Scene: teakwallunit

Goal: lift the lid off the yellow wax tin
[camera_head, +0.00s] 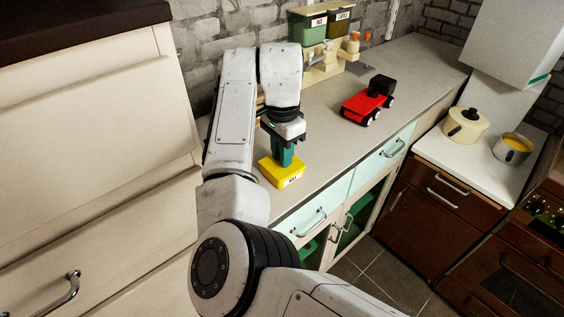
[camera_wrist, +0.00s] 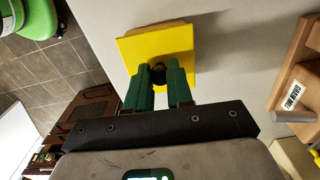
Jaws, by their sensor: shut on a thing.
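The yellow wax tin (camera_head: 289,182), with a white label on its front, is upright on the grey counter near its front edge. Its square yellow lid (camera_head: 267,165) is on top in the head view; I cannot make out a gap between lid and tin. In the wrist view the lid (camera_wrist: 138,48) fills the space ahead of the fingers. My gripper (camera_head: 284,163) points down over the lid. Its green fingers (camera_wrist: 160,72) are shut on the lid's small dark knob (camera_wrist: 159,68), which they partly hide.
A red toy truck (camera_head: 366,104) stands farther right on the counter (camera_head: 335,133). Labelled green bins (camera_head: 309,30) and a beige machine (camera_head: 322,67) stand by the wall. Two pots, one lidded (camera_head: 465,129), one open (camera_head: 512,150), are at far right. Counter between tin and truck is clear.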

